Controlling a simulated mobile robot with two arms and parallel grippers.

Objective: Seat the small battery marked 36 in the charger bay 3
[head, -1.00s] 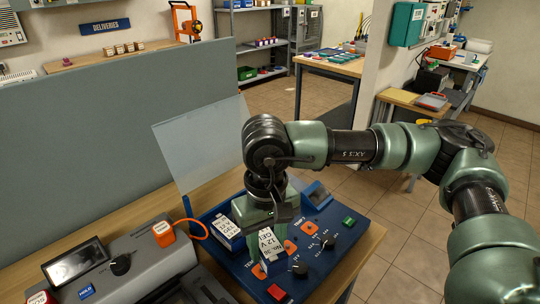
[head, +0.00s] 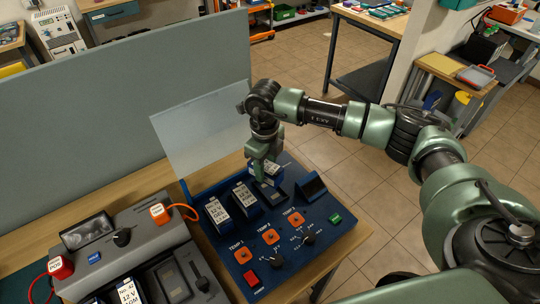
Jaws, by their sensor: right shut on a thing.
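The blue charger (head: 320,242) stands on the wooden bench in the head view. Two small blue batteries with white labels, a left one (head: 217,209) and a second one (head: 246,195), sit side by side in its bays. A dark empty bay (head: 276,194) lies to their right. My right gripper (head: 265,168) is shut on a small blue battery (head: 272,172) with a white label, just behind and above that bay in the picture. Its fingers cover part of the battery, and its number is not readable. My left gripper is not in view.
A clear panel (head: 200,137) stands behind the charger, beside a grey partition (head: 100,105). A grey device (head: 125,250) with orange and red plugs and a battery marked 42 (head: 128,290) is at left. The charger's front has knobs and buttons.

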